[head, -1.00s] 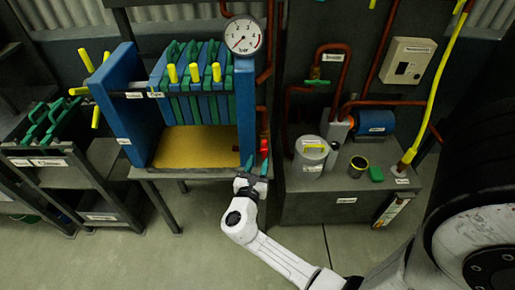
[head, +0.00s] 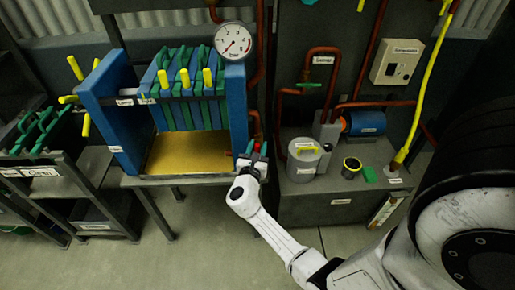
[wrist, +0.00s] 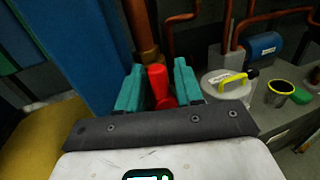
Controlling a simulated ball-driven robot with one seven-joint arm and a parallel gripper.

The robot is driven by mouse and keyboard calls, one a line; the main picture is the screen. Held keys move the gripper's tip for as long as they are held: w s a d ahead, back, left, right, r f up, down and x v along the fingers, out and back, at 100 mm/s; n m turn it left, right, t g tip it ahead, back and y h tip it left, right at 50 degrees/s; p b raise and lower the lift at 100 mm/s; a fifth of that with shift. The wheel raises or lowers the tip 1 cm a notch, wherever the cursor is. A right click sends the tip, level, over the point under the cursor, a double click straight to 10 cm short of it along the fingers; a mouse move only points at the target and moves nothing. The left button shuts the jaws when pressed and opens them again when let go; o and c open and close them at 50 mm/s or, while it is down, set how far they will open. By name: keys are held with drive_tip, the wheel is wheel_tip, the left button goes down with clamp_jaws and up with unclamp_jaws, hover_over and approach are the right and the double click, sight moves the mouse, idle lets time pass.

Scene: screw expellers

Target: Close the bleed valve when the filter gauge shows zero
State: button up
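The filter gauge (head: 234,41) is a round white dial at the top right of the blue filter press. Its red needle points to the lower left, near the low end of the scale; the exact reading is too small to be sure of. The bleed valve appears to be the red handle (wrist: 157,82) on a copper pipe. In the head view the red handle (head: 264,149) shows at the press's right edge. My gripper (wrist: 159,88) has its teal fingers apart, one on each side of the handle, with visible gaps. In the head view my gripper (head: 253,149) is beside the handle.
The blue-and-green filter press (head: 107,108) stands left of my gripper, above a yellow tray (head: 188,153). To the right, a bench holds a grey lidded pot (head: 303,160), a dark cup with yellow rim (head: 352,164) and a blue motor (head: 365,122). The floor in front is clear.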

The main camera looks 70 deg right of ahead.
clamp_jaws()
idle(0.3)
drive_tip(key=f+m+t+y+b, duration=0.1)
drive_tip(key=m+b, duration=0.1)
drive_tip(key=m, duration=0.3)
drive_tip(key=s+f+m+t+y+b, duration=0.1)
drive_tip(key=m+b, duration=0.2)
drive_tip(key=m, duration=0.2)
drive_tip(key=s+d+m+t+y+b, duration=0.1)
drive_tip(key=m+b, duration=0.2)
drive_tip(key=m, duration=0.1)
drive_tip(key=shift+s+f+m+y, duration=0.25)
drive_tip(key=shift+f+m+y, duration=0.15)
drive_tip(key=shift+t, duration=0.3)
idle(0.5)
drive_tip(key=shift+o, duration=0.7)
unclamp_jaws()
drive_tip(key=shift+a, duration=0.15)
